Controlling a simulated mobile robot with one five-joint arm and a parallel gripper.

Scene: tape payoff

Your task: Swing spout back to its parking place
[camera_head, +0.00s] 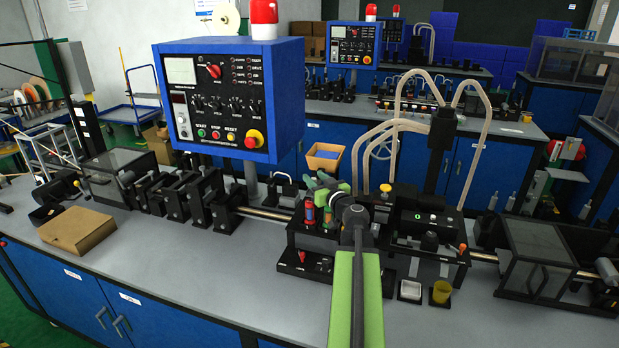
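My green arm reaches up from the bottom middle to the black machine block on the bench. My gripper (322,188) is at its far end, above the left part of the block, beside a small red-topped part (309,211). It is small and partly covered by the dark wrist, so I cannot tell whether it is open or holds anything. I cannot single out the spout for certain. Pale curved tubes (398,128) arch from a black upright head (443,128) down to the block right of my wrist. The parking place cannot be made out.
A blue control box (230,100) with a red lamp (264,12) stands left of my gripper. A cardboard box (77,232) lies at the left. The grey bench front (240,285) is clear.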

